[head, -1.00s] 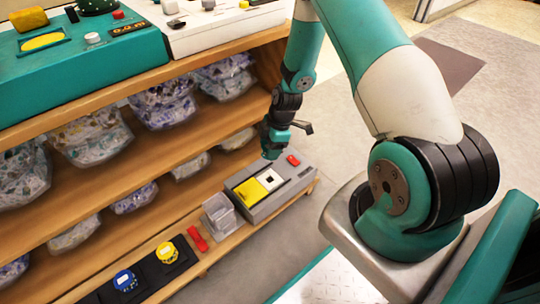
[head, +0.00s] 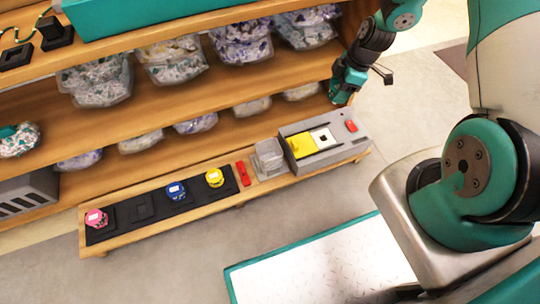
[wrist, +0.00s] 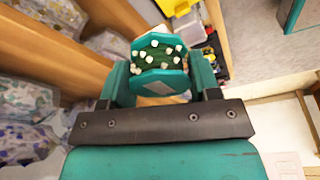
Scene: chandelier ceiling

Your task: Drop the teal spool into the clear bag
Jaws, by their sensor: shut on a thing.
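The teal spool (wrist: 158,55), an angular teal piece dotted with white bits, sits between the two teal fingers of my gripper (wrist: 160,74) in the wrist view. My gripper is shut on it. In the head view my gripper (head: 341,97) hangs at the shelf front, behind and above the grey device; the spool cannot be made out there. Several filled see-through bags (head: 95,82) hang under the shelves.
The grey device (head: 322,140) with a yellow panel stands on the bottom shelf. A red piece (head: 242,173) lies left of the container. Shelf boards overhang the bottom shelf.

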